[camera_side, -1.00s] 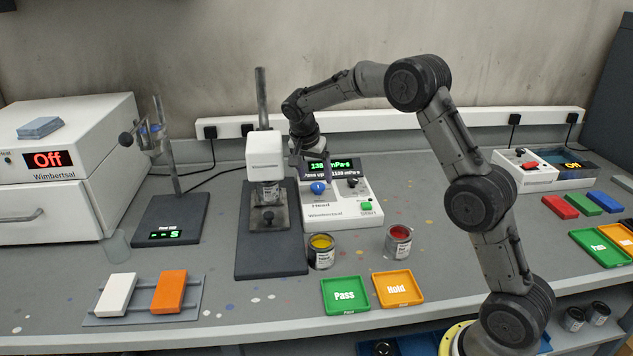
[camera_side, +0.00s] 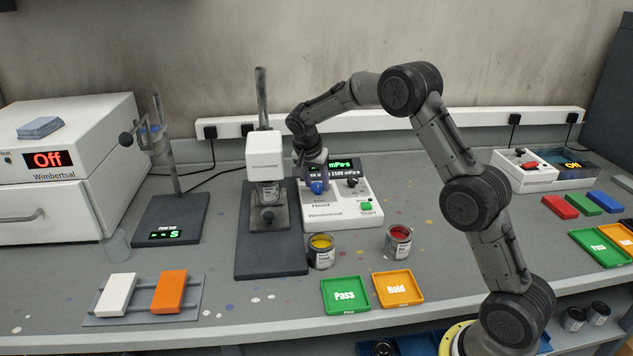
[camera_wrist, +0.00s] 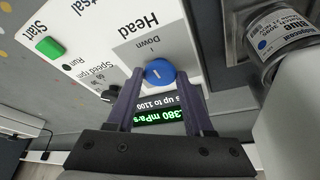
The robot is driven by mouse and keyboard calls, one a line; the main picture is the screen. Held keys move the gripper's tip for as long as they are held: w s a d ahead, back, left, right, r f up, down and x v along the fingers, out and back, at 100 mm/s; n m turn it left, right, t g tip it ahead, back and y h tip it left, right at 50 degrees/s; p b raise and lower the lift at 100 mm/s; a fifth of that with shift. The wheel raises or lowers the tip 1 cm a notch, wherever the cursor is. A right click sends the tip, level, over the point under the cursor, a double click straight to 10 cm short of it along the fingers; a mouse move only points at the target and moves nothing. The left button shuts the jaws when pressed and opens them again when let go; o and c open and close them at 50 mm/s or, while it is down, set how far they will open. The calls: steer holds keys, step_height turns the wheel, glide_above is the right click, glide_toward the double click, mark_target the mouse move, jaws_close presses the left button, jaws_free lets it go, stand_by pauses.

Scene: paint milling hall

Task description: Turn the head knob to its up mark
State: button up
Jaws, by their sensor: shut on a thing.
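The blue round head knob (camera_side: 318,187) sits on the white control box (camera_side: 342,208), above the printed word Head. In the wrist view the knob (camera_wrist: 160,72) lies between the tips of my two fingers, beside the label Down (camera_wrist: 147,41). My gripper (camera_side: 316,178) is lowered over the box and shut on the knob; it also shows in the wrist view (camera_wrist: 162,85). A small pale mark shows on the knob's face, but I cannot tell exactly where it points. The up mark is not visible. The measuring head (camera_side: 265,152) hangs on its post left of the box.
My fingers partly cover the lit display (camera_side: 340,169). A black speed knob (camera_side: 352,182) and green Start button (camera_side: 366,206) are close on the right. A can (camera_side: 270,192) stands under the head. Open yellow (camera_side: 321,251) and red (camera_side: 398,242) paint cans stand in front.

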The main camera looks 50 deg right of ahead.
jaws_close()
steer(key=n+t, duration=0.1)
steer(key=n, duration=0.1)
steer(key=n+t+y, duration=0.1)
steer(key=n, duration=0.2)
steer(key=shift+s+d+r+n, duration=0.1)
steer(key=shift+s+n, duration=0.1)
steer(key=shift+n, duration=0.1)
steer(key=n, duration=0.2)
steer(key=n+y, duration=0.1)
steer(key=n, duration=0.1)
steer(key=n+t+y, duration=0.1)
steer(key=n, duration=0.1)
steer(key=shift+s+d, duration=0.1)
steer(key=shift+d, duration=0.15)
steer(key=n+y, duration=0.1)
steer(key=n, duration=0.3)
steer(key=n+y, duration=0.1)
steer(key=n, duration=0.1)
steer(key=shift+d+n+y, duration=0.25)
steer(key=shift+n+y, duration=0.05)
steer(key=n+y, duration=0.1)
steer(key=n, duration=0.1)
steer(key=n+g, duration=0.1)
steer(key=n, duration=0.2)
steer(key=shift+d+n+y, duration=0.15)
steer(key=shift+n+y, duration=0.15)
steer(key=shift+y, duration=0.1)
steer(key=o, duration=1)
jaws_free()
